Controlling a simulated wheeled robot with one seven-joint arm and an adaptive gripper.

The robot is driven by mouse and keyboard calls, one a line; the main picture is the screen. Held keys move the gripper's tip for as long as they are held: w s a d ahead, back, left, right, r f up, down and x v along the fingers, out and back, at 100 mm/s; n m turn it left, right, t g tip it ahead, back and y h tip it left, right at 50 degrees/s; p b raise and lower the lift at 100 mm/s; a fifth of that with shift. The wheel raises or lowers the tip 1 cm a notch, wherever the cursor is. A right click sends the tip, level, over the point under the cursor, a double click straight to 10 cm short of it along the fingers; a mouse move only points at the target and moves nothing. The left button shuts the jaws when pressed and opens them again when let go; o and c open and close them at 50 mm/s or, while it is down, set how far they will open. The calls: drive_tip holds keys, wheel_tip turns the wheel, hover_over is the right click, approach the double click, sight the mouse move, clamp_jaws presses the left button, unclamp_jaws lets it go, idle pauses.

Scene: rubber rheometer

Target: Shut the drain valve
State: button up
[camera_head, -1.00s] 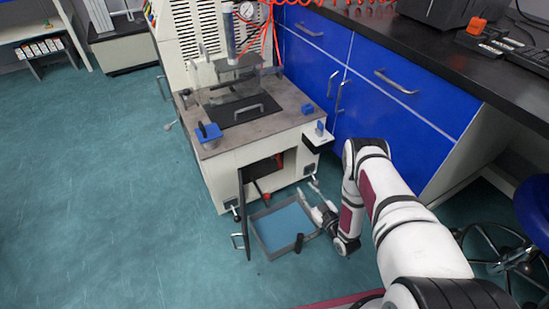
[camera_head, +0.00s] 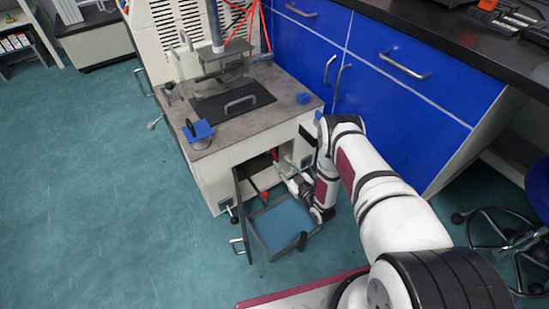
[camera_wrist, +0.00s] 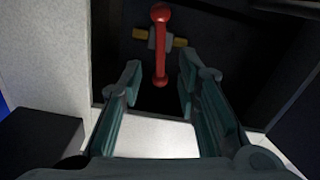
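The drain valve's red handle (camera_wrist: 161,48) shows in the wrist view, ahead of my gripper in a dark opening. It stands upright in the picture, crosswise to a short brass-coloured pipe (camera_wrist: 179,42). My gripper (camera_wrist: 160,76) is open, one finger on each side of the handle's lower end in the picture. I see no contact, and depth is hard to judge. In the head view my gripper (camera_head: 285,171) is at the right side of the machine's open lower compartment (camera_head: 252,174); red parts inside are too small to identify surely.
Blue cabinets (camera_head: 400,75) close off the right side. The floor to the left is clear.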

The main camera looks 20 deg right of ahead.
sight(276, 156)
drive_tip(key=b+x, duration=0.2)
drive_tip(key=x, duration=0.4)
drive_tip(key=shift+w, duration=0.2)
clamp_jaws()
